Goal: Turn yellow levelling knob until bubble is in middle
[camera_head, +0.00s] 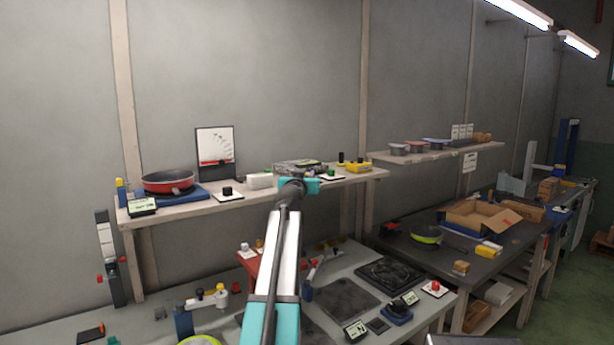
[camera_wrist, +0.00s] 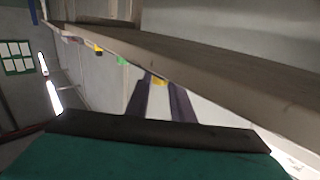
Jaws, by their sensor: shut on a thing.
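The yellow knob (camera_wrist: 158,81) shows as a small yellow patch between the tips of my gripper (camera_wrist: 160,84) in the wrist view. The two dark fingers are shut on it, just under the shelf's edge. In the head view my arm reaches up to the shelf, and its teal wrist hides the fingers and the knob. A grey device (camera_head: 296,166) with a yellow-green patch on top sits on the shelf right behind the wrist. That patch may be the level's vial; it is too small to tell where any bubble lies.
The wall shelf (camera_head: 172,214) also holds a red pan (camera_head: 168,182), a white box (camera_head: 259,181) and a yellow block (camera_head: 358,167). A green thing (camera_wrist: 122,61) shows near the fingers. Below, the workbench (camera_head: 262,268) is crowded with fixtures and a red stand.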

